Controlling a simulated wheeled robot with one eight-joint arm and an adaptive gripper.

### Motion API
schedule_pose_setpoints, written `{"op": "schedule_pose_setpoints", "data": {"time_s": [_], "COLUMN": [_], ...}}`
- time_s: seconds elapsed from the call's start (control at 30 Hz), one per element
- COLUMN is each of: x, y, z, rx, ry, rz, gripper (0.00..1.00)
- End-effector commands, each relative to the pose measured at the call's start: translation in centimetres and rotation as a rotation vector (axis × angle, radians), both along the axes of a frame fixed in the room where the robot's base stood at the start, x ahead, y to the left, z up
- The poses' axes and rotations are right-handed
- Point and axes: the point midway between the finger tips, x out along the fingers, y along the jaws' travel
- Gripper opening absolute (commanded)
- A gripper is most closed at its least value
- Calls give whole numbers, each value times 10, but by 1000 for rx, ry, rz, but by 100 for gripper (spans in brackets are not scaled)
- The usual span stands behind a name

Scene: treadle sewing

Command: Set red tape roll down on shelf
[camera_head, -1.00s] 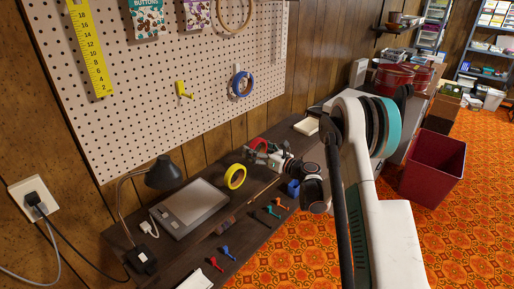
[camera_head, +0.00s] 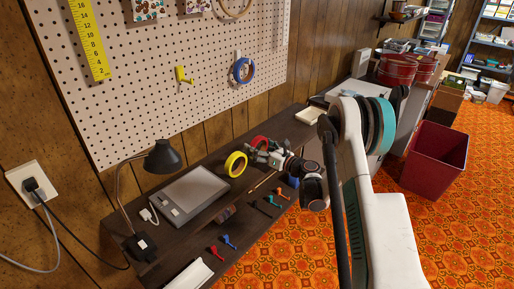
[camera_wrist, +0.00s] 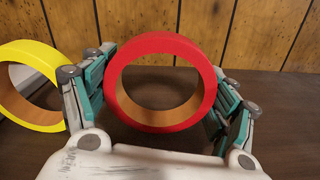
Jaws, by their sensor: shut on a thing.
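The red tape roll (camera_wrist: 160,123) stands upright between the two fingers of my gripper (camera_wrist: 158,105) in the wrist view, its hole facing the camera. My gripper is shut on it. In the head view the red tape roll (camera_head: 259,142) shows just behind my gripper (camera_head: 265,155), low over the dark wooden shelf (camera_head: 180,236). I cannot tell whether its bottom touches the shelf. The yellow tape roll (camera_head: 236,164) stands upright to its left, also at the left edge of the wrist view (camera_wrist: 14,112).
A grey tablet (camera_head: 187,194) and a black lamp (camera_head: 163,157) are left of the yellow roll. Several coloured pegs (camera_head: 272,201) lie along the front. The pegboard (camera_head: 150,75) with a blue tape roll (camera_head: 243,70) hangs behind.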

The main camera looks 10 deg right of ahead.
Motion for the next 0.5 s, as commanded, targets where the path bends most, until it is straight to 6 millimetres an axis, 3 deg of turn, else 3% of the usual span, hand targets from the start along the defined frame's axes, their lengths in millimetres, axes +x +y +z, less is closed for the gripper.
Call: {"op": "schedule_pose_setpoints", "data": {"time_s": [0.47, 0.5], "x": [0, 0], "y": [0, 0], "z": [-8, -8], "rx": [0, 0], "ry": [0, 0], "rz": [0, 0], "gripper": [55, 81]}}
